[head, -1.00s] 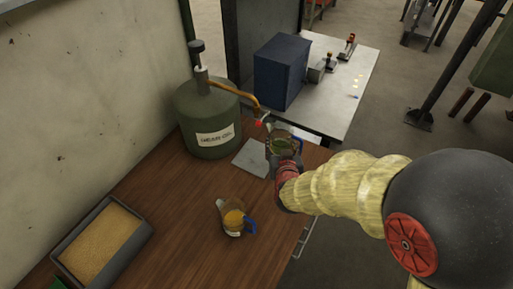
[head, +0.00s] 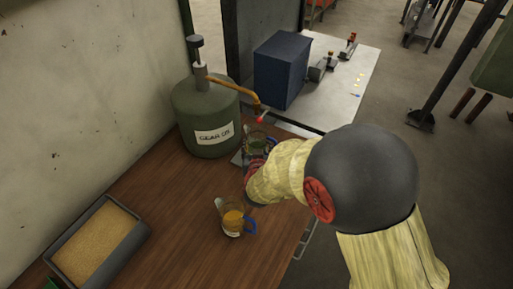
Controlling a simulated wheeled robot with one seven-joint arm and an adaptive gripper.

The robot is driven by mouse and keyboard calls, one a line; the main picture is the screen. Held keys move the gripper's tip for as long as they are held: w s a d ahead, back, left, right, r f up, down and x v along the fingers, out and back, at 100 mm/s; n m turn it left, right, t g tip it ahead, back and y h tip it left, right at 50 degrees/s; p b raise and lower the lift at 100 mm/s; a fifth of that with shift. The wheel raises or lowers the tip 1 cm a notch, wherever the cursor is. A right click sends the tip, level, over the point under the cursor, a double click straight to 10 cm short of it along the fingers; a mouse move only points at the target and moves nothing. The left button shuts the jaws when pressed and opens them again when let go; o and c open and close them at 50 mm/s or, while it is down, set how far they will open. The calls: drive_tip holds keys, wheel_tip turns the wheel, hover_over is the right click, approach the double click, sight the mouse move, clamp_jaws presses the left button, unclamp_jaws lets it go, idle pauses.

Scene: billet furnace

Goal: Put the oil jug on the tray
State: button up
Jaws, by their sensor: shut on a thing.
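A clear jug with a greenish tint (head: 256,143) is at the end of my arm, below the pump spout. My gripper (head: 257,163) is shut on it, with the fingers mostly hidden by my own wrist. A flat grey tray (head: 237,158) lies on the wooden bench beside the drum; the jug and my arm cover most of it. I cannot tell whether the jug touches it. A second clear jug with amber oil and a blue handle (head: 234,220) stands upright on the bench, nearer and to the left of my arm.
A green gear oil drum (head: 203,112) with an orange spout (head: 238,86) stands behind the tray. A grey bin of sand-coloured grains (head: 95,245) sits at the left. A dark blue box (head: 280,70) stands on a metal table. The middle of the bench is bare.

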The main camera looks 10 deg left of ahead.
drive_tip(key=shift+w+a+f, duration=0.15)
drive_tip(key=shift+a, duration=0.1)
drive_tip(key=shift+f, duration=0.2)
drive_tip(key=o, duration=1.5)
drive_tip(key=shift+d, duration=0.1)
drive_tip(key=shift+c, duration=0.2)
drive_tip(key=shift+r, duration=0.1)
